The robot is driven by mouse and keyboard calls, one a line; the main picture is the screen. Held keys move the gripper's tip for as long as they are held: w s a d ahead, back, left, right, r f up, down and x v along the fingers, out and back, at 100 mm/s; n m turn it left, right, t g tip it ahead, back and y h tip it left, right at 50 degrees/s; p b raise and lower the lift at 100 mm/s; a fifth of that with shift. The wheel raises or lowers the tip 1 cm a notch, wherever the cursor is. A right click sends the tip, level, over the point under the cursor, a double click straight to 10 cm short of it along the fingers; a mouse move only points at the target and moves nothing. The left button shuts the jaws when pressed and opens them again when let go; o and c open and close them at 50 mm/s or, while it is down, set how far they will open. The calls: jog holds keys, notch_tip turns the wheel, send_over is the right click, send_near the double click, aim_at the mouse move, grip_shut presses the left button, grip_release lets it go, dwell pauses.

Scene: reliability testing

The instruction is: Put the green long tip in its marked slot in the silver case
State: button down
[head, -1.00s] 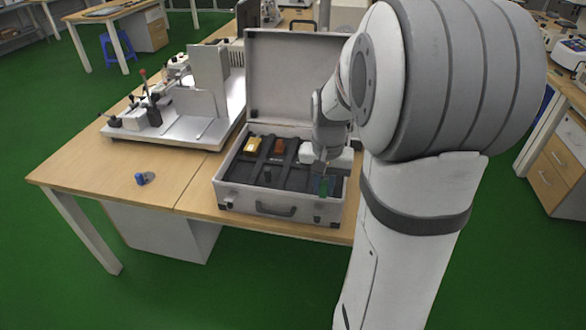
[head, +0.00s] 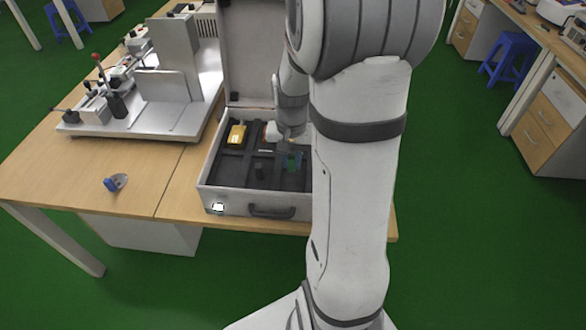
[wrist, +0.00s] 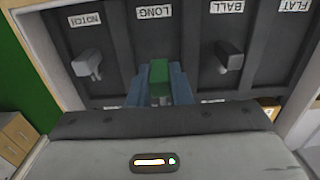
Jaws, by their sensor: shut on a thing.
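The green long tip (wrist: 159,72) is between the bluish fingers of my gripper (wrist: 160,84), which is shut on it. In the wrist view it lines up with the dark compartment labelled LONG (wrist: 154,12), between NOTCH and BALL; I cannot tell its height above the floor. In the head view the green tip (head: 293,160) is over the right part of the open silver case (head: 240,203). My arm hides the case's right side.
Grey pieces stand in the NOTCH (wrist: 88,65) and BALL (wrist: 230,58) compartments. A yellow item (head: 237,134) lies at the case's back left. A small blue object (head: 111,184) lies on the table. A metal fixture (head: 165,105) stands behind.

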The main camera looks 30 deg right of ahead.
aim_at(293, 170)
jog(key=shift+s+d+f, duration=0.1)
jog(key=shift+s+f, duration=0.05)
jog(key=shift+f, duration=1.7)
jog(key=shift+f, duration=0.2)
jog(key=c, duration=1.6)
grip_release()
